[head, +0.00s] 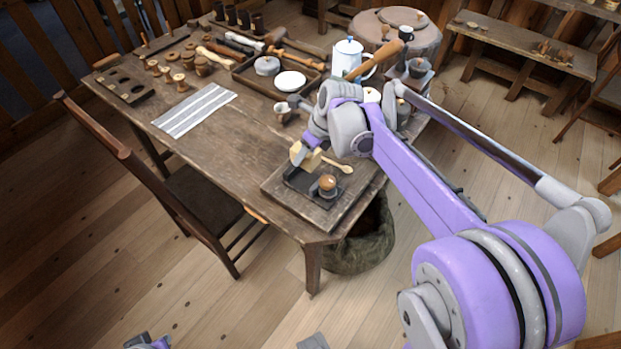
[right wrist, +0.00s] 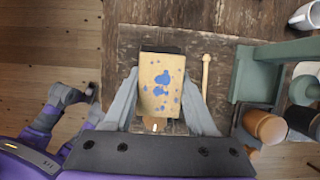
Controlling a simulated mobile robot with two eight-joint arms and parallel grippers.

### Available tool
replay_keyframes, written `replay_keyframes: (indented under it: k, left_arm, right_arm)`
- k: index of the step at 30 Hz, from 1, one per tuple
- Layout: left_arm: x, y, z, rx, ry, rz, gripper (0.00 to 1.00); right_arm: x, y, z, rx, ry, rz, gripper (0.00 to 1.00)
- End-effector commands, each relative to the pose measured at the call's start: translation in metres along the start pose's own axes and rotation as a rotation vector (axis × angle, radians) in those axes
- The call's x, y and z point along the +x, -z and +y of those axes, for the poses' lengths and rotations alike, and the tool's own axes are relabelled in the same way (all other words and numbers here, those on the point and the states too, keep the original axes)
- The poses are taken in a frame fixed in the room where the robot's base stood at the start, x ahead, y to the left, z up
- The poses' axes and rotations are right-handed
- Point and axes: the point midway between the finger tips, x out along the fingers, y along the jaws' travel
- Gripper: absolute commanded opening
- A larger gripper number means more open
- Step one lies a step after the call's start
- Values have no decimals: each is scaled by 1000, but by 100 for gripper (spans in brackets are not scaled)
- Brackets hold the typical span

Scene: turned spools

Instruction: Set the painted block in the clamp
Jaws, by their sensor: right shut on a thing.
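The painted block (right wrist: 160,85) is pale wood with blue blotches. My right gripper (right wrist: 162,100) is shut on it, with a finger on each side. In the head view the block (head: 304,154) shows tilted at the gripper's tip, over a dark low fixture (head: 297,182) with a round wooden knob (head: 327,182) at its near end. This fixture looks like the clamp. A dark strip (right wrist: 161,49) shows past the block's far edge in the right wrist view. The block hides most of what lies beneath. I cannot tell whether they touch. My left gripper is not clearly visible.
A wooden spoon (right wrist: 206,80) lies beside the block on the board (head: 277,184). A green stand (right wrist: 262,75) and a wooden cylinder (right wrist: 265,125) stand close to the gripper's right in the wrist view. A small cup (head: 283,109) and a striped cloth (head: 194,108) are farther off.

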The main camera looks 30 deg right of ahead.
Motion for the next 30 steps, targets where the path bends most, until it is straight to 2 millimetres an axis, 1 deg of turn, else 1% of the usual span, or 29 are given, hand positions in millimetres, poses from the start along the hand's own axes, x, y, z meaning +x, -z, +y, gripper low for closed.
replay_keyframes:
  k: [1,3,6,11,15,18,26,29,30]
  left_arm:
    - [2,-1,0,0,0,-1,0]
    - [3,-2,0,0,0,-1,0]
    - [5,-3,0,0,0,-2,0]
    - [6,-4,0,0,0,-2,0]
    - [9,-5,0,0,0,-3,0]
    - [9,-6,0,0,0,-3,0]
    - [9,-6,0,0,0,-3,0]
    - [12,-7,0,0,0,-4,0]
    - [12,-7,0,0,0,-4,0]
  right_arm:
    - [11,4,0,0,0,0,0]
    - [23,9,0,0,0,0,0]
    - [36,14,0,0,0,0,0]
    - [50,20,0,0,0,0,0]
    - [68,28,0,0,0,0,0]
    - [75,31,0,0,0,0,0]
    - [75,31,0,0,0,0,0]
    - [78,32,0,0,0,0,0]
    - [78,32,0,0,0,0,60]
